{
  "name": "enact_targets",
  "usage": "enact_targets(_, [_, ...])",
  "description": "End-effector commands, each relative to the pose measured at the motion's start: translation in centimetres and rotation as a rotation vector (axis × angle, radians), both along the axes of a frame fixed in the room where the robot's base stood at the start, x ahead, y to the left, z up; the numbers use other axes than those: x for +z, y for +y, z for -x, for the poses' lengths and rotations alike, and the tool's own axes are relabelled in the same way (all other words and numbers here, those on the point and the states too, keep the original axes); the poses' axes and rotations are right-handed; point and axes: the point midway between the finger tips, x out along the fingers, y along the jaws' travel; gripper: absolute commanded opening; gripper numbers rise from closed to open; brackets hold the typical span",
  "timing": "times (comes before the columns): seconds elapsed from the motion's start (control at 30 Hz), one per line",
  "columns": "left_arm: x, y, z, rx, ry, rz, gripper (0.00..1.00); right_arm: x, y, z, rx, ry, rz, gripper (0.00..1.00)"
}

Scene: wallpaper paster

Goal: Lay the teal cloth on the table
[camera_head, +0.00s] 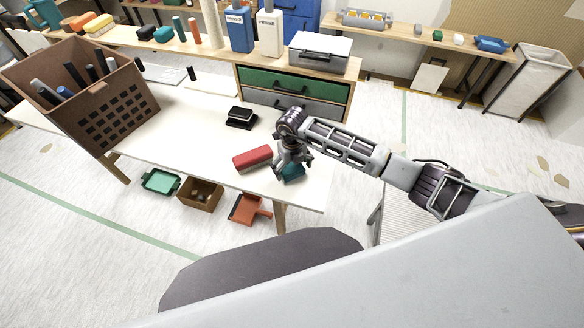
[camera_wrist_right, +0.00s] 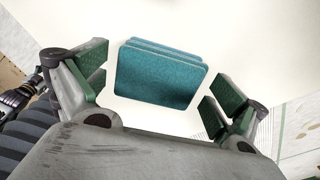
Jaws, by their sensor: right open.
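The teal cloth (camera_head: 293,171) lies on the right end of the white table (camera_head: 205,140), partly hidden under my right gripper (camera_head: 287,170). The right wrist view shows the cloth (camera_wrist_right: 160,75) as a folded teal stack with dark shading on its near part. My right gripper (camera_wrist_right: 158,92) is open, with one green-padded finger on each side of the cloth and a gap to it on both sides. From these views I cannot tell whether the cloth touches the table fully. My left gripper does not show.
A red block (camera_head: 252,158) lies just left of my right gripper. A black stacked item (camera_head: 241,117) sits farther back, and a brown crate (camera_head: 120,115) of tools stands at the table's left. Bare table lies between them. A drawer cabinet (camera_head: 295,85) stands behind.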

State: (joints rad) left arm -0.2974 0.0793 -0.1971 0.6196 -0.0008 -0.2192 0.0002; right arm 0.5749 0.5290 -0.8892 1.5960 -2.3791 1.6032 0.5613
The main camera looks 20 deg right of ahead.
Motion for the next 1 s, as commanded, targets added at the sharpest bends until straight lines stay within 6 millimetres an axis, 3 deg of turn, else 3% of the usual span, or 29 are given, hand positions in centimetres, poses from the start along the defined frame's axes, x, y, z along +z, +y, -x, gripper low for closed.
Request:
enact_targets(0.7, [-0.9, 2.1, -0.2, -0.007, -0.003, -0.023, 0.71, 9.5, 0.0, -0.1, 0.001, -0.003, -0.001, 0.97])
enact_targets(1.0, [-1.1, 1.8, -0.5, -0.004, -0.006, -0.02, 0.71, 11.8, 0.0, 0.0, 0.0, -0.001, 0.0, 0.97])
